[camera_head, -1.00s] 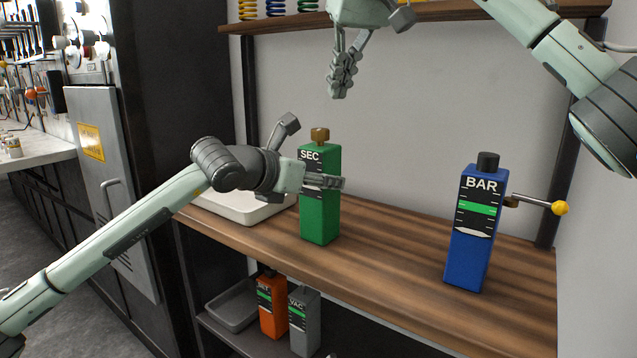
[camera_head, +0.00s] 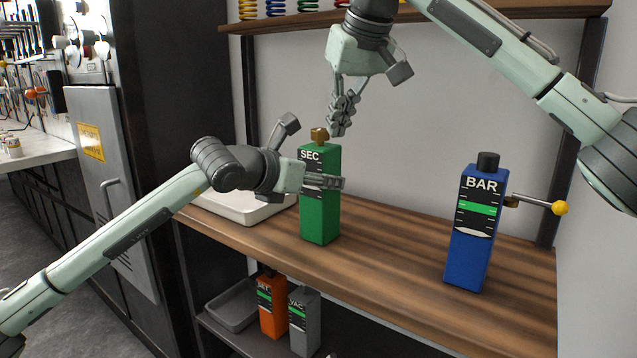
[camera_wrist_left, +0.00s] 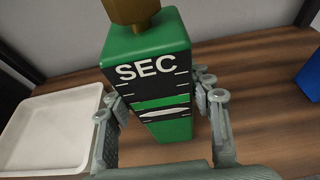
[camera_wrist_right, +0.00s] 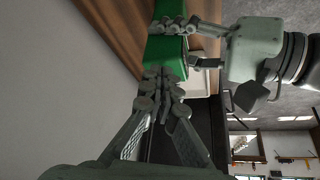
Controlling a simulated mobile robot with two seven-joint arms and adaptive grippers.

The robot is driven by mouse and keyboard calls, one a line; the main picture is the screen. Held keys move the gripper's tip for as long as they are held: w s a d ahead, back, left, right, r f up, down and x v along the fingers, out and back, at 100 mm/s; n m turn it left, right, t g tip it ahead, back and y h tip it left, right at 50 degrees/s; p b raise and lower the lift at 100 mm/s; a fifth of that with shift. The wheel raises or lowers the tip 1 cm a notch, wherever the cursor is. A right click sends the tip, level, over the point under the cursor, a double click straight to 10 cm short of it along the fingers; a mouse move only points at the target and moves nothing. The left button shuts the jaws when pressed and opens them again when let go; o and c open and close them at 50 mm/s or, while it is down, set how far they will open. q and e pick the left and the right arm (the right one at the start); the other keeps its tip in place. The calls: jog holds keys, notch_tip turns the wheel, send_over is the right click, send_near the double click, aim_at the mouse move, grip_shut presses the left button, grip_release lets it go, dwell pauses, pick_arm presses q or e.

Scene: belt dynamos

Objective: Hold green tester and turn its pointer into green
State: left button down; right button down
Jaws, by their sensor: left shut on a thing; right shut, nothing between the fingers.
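The green tester (camera_head: 320,220), marked SEC, stands upright on the wooden bench. It has a brass knob (camera_head: 320,135) on top. My left gripper (camera_head: 328,183) is shut around its sides. In the left wrist view, the white pointer (camera_wrist_left: 166,113) sits just below the green band (camera_wrist_left: 162,102) of the scale. My right gripper (camera_head: 338,129) is shut and empty, pointing down just above and beside the knob; I cannot tell whether it touches. In the right wrist view, its fingers (camera_wrist_right: 170,78) overlap the tester's top and hide the knob.
A blue tester (camera_head: 468,255) marked BAR, with a yellow-ended lever (camera_head: 559,208), stands at the right. A white tray (camera_head: 245,213) lies behind my left gripper. Orange (camera_head: 272,315) and grey (camera_head: 304,330) testers are on the lower shelf. The bench between green and blue testers is clear.

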jog(key=shift+w+a, duration=0.4)
jog(key=shift+a, duration=0.1)
dwell(0.7)
jog(key=shift+s+a+f, duration=0.1)
jog(key=shift+s+a, duration=0.1)
dwell(0.3)
jog(key=shift+s+a, duration=0.2)
jog(key=shift+a, duration=0.15)
jog(key=shift+a, duration=0.3)
dwell(0.4)
jog(key=shift+s, duration=0.15)
jog(key=shift+s, duration=0.25)
notch_tip(320, 180, up, 6)
dwell(0.5)
